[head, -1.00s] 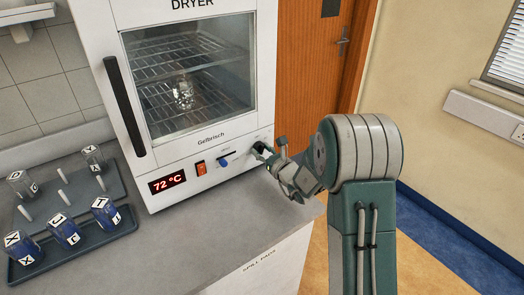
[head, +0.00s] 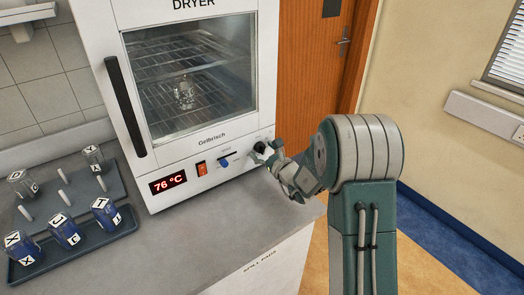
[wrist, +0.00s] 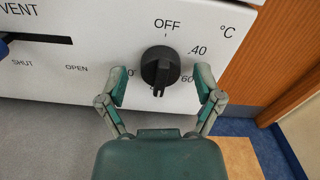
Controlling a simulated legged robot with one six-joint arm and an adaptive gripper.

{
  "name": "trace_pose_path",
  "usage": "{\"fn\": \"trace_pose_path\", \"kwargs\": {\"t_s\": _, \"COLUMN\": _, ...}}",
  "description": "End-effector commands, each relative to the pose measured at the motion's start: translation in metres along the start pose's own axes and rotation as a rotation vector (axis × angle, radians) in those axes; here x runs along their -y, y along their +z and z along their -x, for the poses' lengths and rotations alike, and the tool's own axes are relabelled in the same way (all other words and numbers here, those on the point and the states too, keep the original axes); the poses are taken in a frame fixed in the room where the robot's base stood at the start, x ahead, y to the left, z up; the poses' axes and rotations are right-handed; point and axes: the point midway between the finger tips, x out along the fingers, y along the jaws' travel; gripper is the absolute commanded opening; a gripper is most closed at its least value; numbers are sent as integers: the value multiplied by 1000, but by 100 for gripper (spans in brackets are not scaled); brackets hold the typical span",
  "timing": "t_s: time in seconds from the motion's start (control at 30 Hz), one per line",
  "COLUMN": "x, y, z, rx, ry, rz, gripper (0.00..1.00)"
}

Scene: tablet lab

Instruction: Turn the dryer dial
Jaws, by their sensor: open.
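The white dryer (head: 221,143) stands on the bench with its door closed. Its red display (head: 168,183) reads 76 °C. The black dial (wrist: 160,68) is on the right of the front panel, with OFF above it and 40 and 60 to its right; its ridge points down in the wrist view. It also shows small in the head view (head: 260,147). My gripper (wrist: 160,88) is open, with one finger on each side of the dial and a visible gap to it. Whether the fingertips reach level with the dial is hard to tell.
A blue vent slider (head: 224,163) and an orange switch (head: 201,168) sit left of the dial. A glass vessel (head: 184,95) stands inside the dryer. A tray (head: 85,243) of lettered bottles is on the bench at left. The bench front is clear.

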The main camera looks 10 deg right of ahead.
Motion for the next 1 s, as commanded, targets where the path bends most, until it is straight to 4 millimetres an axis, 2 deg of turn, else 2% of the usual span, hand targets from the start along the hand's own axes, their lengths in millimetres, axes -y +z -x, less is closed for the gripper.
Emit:
{"fn": "trace_pose_path", "kwargs": {"t_s": 0.13, "x": 0, "y": 0, "z": 4, "rx": -1, "ry": -1, "rz": 0, "gripper": 84}}
{"fn": "trace_pose_path", "kwargs": {"t_s": 0.23, "x": 1, "y": 0, "z": 17, "rx": -1, "ry": -2, "rz": -1, "gripper": 84}}
{"fn": "trace_pose_path", "kwargs": {"t_s": 0.5, "x": 1, "y": -1, "z": 73, "rx": -3, "ry": -3, "rz": -1, "gripper": 84}}
{"fn": "trace_pose_path", "kwargs": {"t_s": 0.7, "x": 1, "y": -1, "z": 106, "rx": -2, "ry": -3, "rz": 1, "gripper": 84}}
{"fn": "trace_pose_path", "kwargs": {"t_s": 0.83, "x": 0, "y": -2, "z": 116, "rx": -1, "ry": 0, "rz": 1, "gripper": 84}}
{"fn": "trace_pose_path", "kwargs": {"t_s": 1.0, "x": -1, "y": -2, "z": 118, "rx": -1, "ry": 0, "rz": 0, "gripper": 84}}
